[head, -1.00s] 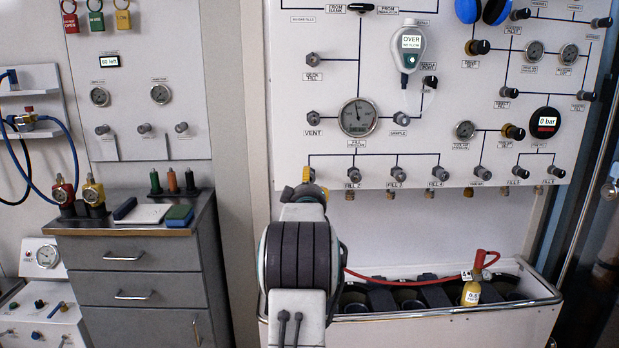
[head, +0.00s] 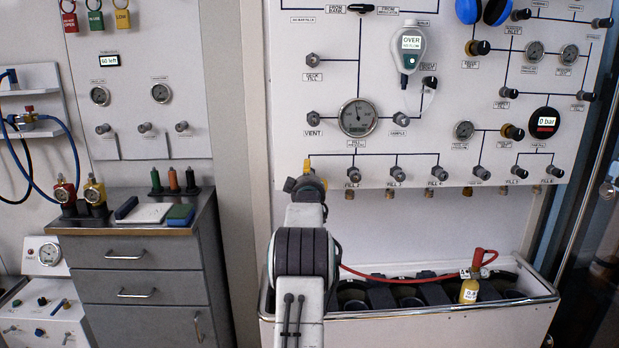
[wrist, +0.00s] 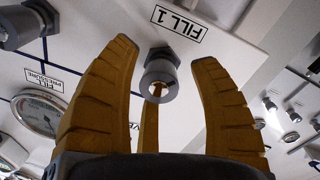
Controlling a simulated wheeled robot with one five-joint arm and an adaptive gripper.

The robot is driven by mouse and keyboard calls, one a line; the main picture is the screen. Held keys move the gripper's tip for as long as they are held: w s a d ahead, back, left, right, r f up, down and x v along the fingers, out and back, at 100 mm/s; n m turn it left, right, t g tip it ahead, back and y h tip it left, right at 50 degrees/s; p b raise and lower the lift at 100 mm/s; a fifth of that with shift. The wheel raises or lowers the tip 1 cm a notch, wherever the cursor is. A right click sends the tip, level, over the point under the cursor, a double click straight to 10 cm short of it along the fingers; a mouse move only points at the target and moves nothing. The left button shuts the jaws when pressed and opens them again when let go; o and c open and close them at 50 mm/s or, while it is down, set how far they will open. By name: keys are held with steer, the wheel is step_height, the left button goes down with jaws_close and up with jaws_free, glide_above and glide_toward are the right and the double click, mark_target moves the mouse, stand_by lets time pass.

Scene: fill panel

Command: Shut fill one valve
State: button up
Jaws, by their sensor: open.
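The fill one valve (wrist: 160,72) is a grey metal knob beneath the upside-down FILL 1 label (wrist: 178,24) in the wrist view. My gripper (wrist: 164,54) is open, with yellow ribbed fingers on both sides of the valve and a third finger below it. Gaps show between the two side fingers and the knob. I cannot tell whether the third finger touches it. In the head view my gripper (head: 306,172) is at the lower left of the white panel (head: 330,235), and it hides the fill one valve there.
The fill 2 valve (head: 353,174) and several like it run to the right along the panel's lower edge. The fill pressure gauge (head: 358,117) is above. Below stands a white trough (head: 420,325) with a yellow cylinder (head: 469,291) and a red hose. A grey drawer cabinet (head: 140,270) stands left.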

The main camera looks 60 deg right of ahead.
steer(key=shift+c, duration=0.2)
jaws_close()
stand_by(0.5)
